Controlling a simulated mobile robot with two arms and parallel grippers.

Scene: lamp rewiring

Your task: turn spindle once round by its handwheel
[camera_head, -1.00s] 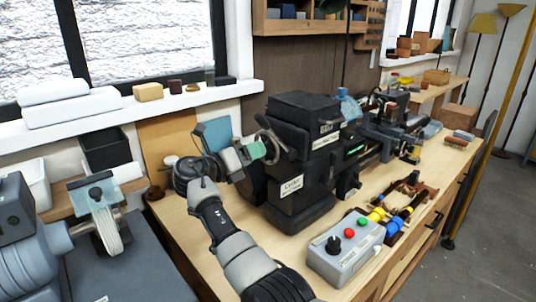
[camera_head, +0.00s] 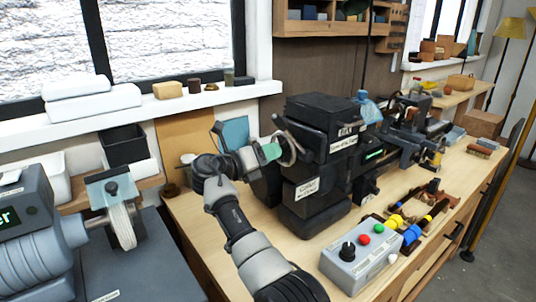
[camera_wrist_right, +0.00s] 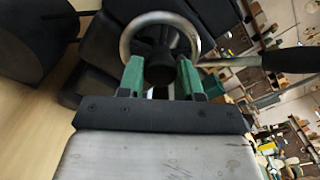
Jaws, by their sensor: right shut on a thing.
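The handwheel (camera_head: 289,150) is a pale metal ring on the left end of the black lathe headstock (camera_head: 318,128). It also shows in the right wrist view as a ring (camera_wrist_right: 133,27) around a dark hub (camera_wrist_right: 160,66). My right gripper (camera_head: 270,152) reaches it from the left, with green fingers. In the right wrist view its two green fingers (camera_wrist_right: 160,75) stand on either side of the hub area, shut on the handwheel. The exact contact is partly hidden. The spindle itself is hidden inside the headstock. My left gripper is not in view.
A grey control box (camera_head: 358,266) with coloured buttons stands at the bench front. A tool tray (camera_head: 412,240) lies beside it. A grey machine with a pale wheel (camera_head: 122,226) is at the left. A windowsill (camera_head: 150,103) runs behind. Bare bench top lies left of the headstock.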

